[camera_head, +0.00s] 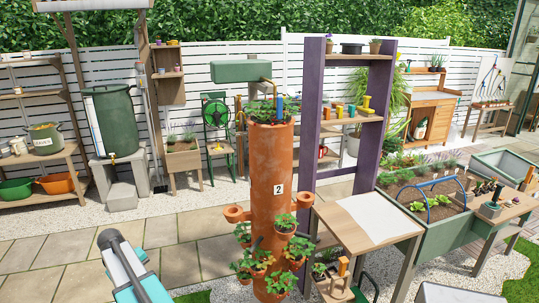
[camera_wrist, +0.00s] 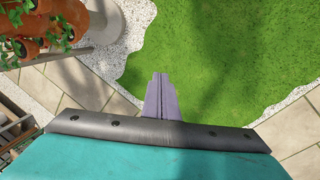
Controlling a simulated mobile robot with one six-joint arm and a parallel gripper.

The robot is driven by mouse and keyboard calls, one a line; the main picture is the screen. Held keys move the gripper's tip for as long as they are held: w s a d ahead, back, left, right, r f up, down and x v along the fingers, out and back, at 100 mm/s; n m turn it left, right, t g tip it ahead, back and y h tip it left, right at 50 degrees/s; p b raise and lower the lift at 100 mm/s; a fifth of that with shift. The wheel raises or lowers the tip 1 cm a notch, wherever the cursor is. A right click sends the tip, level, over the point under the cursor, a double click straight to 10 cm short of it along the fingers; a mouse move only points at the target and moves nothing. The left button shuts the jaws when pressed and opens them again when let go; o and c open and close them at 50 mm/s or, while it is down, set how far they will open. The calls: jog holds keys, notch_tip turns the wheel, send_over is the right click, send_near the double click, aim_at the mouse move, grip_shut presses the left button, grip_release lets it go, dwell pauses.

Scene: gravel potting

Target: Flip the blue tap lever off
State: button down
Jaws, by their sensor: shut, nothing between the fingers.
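A slim upright blue piece (camera_head: 279,107), which looks like the blue tap lever, shows at the top of the tall terracotta planter tower (camera_head: 270,170) in the head view. It is too small to tell its exact position. A brass spout (camera_head: 268,82) bends down beside it from a green tank (camera_head: 240,70). In the wrist view my gripper (camera_wrist: 161,76) has its two purple fingers pressed together with nothing between them, above grass. The lever is not in the wrist view. Part of the tower with leafy pockets (camera_wrist: 50,30) shows at its upper left, apart from my fingers.
A purple-posted shelf (camera_head: 310,120) stands right behind the tower, with a wooden table (camera_head: 370,220) at its lower right. Pockets with strawberry-like plants (camera_head: 285,222) stick out from the tower. Paving (camera_head: 190,250) left of the tower is open.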

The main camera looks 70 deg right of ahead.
aim_at(278, 107)
jog(key=s+d+r+m+h+b, duration=0.1)
jog(key=s+d+r+m+h, duration=0.15)
jog(key=d+r, duration=1.2)
jog(key=s+d+r+m+h+b, duration=0.1)
jog(key=s+d+r, duration=0.3)
jog(key=d+r, duration=1.1)
jog(key=s+d+r+m, duration=0.1)
jog(key=s+r, duration=0.6)
jog(key=r, duration=0.4)
jog(key=s+d+r+m+h+b, duration=0.1)
jog(key=s+d+r, duration=0.1)
jog(key=s+r, duration=0.5)
jog(key=s+d+r+m+h, duration=0.1)
jog(key=s+r, duration=0.6)
jog(key=r, duration=1)
jog(key=shift+s+d+m+b, duration=0.3)
jog(key=shift+s+d+m, duration=0.15)
jog(key=shift+d, duration=0.25)
jog(key=s+d+f+p, duration=0.4)
jog(key=d+f, duration=0.4)
jog(key=shift+d, duration=0.2)
